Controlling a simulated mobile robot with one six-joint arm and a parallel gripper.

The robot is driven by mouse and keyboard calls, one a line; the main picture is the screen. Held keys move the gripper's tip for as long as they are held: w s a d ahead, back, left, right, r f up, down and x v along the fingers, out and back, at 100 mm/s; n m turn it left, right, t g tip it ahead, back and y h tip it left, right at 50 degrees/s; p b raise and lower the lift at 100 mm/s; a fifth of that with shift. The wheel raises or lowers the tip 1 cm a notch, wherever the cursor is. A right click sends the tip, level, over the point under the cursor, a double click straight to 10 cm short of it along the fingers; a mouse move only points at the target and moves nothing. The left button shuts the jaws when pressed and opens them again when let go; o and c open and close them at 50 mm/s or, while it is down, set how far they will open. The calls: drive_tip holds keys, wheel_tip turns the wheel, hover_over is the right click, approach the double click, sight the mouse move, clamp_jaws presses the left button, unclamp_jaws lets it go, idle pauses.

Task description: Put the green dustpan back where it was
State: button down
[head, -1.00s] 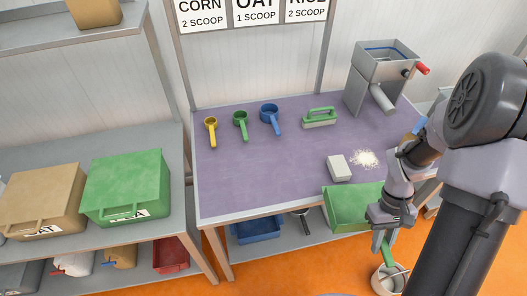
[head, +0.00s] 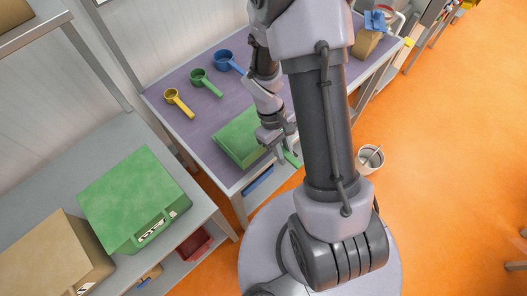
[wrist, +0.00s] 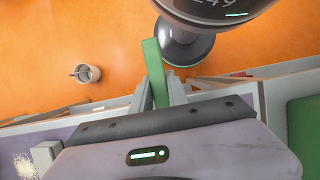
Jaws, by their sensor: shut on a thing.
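The green dustpan (head: 236,136) shows in the head view over the near part of the purple table. I cannot tell for sure whether it touches the table. My gripper (head: 284,148) is shut on its handle, which sticks out past the fingers to the lower right. In the wrist view the green handle (wrist: 154,72) stands between the two fingers of my gripper (wrist: 160,95). My arm hides part of the table in the head view.
Yellow (head: 179,102), green (head: 206,82) and blue (head: 229,62) scoops lie on the purple table (head: 160,92). A white bucket (head: 370,158) stands on the orange floor. A green bin (head: 130,195) and a tan bin (head: 55,255) sit on the left shelf. White powder (wrist: 24,165) lies on the table.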

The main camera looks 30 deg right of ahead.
drive_tip(key=w+a, duration=0.1)
drive_tip(key=w+a+f, duration=0.1)
drive_tip(key=w+a, duration=0.1)
drive_tip(key=shift+a+b, duration=0.25)
drive_tip(key=shift+b, duration=0.15)
drive_tip(key=shift+f+b, duration=0.6)
drive_tip(key=shift+f, duration=1.05)
drive_tip(key=c, duration=1.3)
unclamp_jaws()
